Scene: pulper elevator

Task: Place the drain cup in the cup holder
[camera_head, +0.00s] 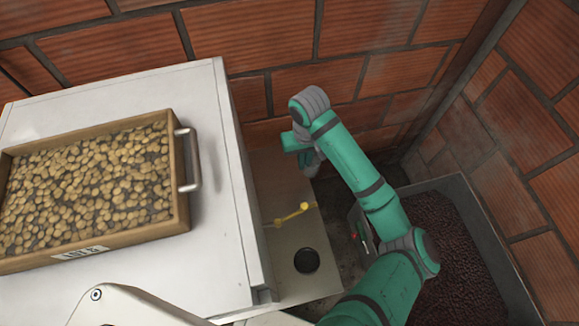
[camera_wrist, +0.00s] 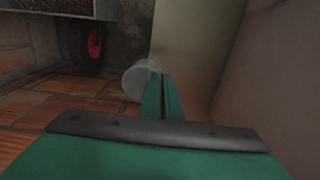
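The drain cup (camera_wrist: 138,82) is a pale, translucent cup at the fingertips in the wrist view. My gripper (camera_wrist: 162,82) has its green fingers almost together, and they appear closed on the cup's near-right edge; the exact contact is hard to see. In the head view my gripper (camera_head: 308,160) points down beside the wall, behind the beige ledge, with a small greyish shape under it that may be the cup. A dark round opening (camera_head: 306,261) in the ledge may be the cup holder. A yellow lever (camera_head: 292,214) lies behind it.
A wooden tray (camera_head: 183,200) of beans with a metal handle stands on the white cabinet (camera_head: 225,150) at left. A metal bin (camera_head: 470,190) of dark beans stands at right, beyond my arm. Brick walls close off the back and right. A red-hubbed wheel (camera_wrist: 95,42) shows in the wrist view.

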